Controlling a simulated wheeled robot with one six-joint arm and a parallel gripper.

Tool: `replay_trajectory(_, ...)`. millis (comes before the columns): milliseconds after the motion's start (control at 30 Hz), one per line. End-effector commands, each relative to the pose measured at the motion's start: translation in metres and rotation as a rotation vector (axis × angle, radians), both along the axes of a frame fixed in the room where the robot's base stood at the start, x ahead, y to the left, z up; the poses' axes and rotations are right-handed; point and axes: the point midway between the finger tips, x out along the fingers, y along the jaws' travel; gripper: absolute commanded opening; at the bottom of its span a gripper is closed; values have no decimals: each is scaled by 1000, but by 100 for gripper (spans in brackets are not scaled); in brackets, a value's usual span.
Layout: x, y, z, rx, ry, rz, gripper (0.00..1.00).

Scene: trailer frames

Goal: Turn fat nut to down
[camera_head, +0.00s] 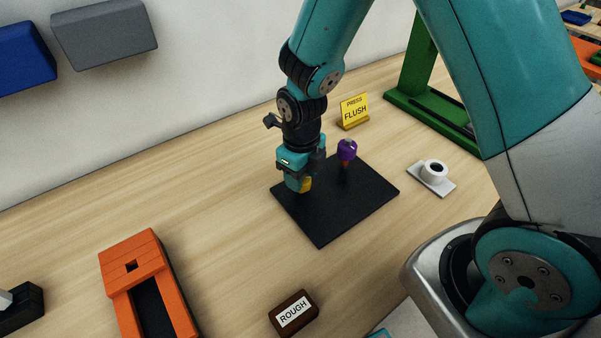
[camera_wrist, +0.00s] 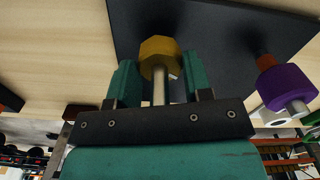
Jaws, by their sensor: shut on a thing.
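A gold-yellow faceted nut (camera_wrist: 158,47) is between the teal fingers of my gripper (camera_wrist: 157,80) in the wrist view, with a silver rod running through it. My gripper is shut on this nut and points down. A purple nut (camera_head: 347,150) stands on a red-brown shaft to the right, apart from my gripper; it also shows in the wrist view (camera_wrist: 285,88) with a silver rod end. Which is the fat nut is not marked.
A yellow "PRESS FLUSH" sign (camera_head: 354,111) stands behind the plate. A white ring fixture (camera_head: 433,172) and green frame (camera_head: 420,80) are to the right. An orange slotted block (camera_head: 137,262) and "ROUGH" block (camera_head: 293,312) are in front. Bare wood lies left of the plate.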

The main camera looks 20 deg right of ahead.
Motion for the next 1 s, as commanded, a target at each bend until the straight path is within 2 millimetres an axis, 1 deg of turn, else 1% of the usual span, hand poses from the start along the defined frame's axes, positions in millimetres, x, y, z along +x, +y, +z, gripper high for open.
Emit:
replay_trajectory(33,2,0,2,1,-7,-1,22)
replay_trajectory(233,2,0,2,1,-7,0,22)
replay_trajectory(267,2,0,2,1,-7,0,50)
replay_trajectory(300,2,0,2,1,-7,0,60)
replay_trajectory(367,2,0,2,1,-6,0,72)
replay_trajectory(633,1,0,1,0,-2,1,72)
replay_trajectory(767,1,0,9,1,-4,1,72)
replay_trajectory(867,2,0,25,1,-7,1,72)
replay_trajectory(967,2,0,48,3,-10,1,72)
replay_trajectory(1000,2,0,58,3,-11,1,72)
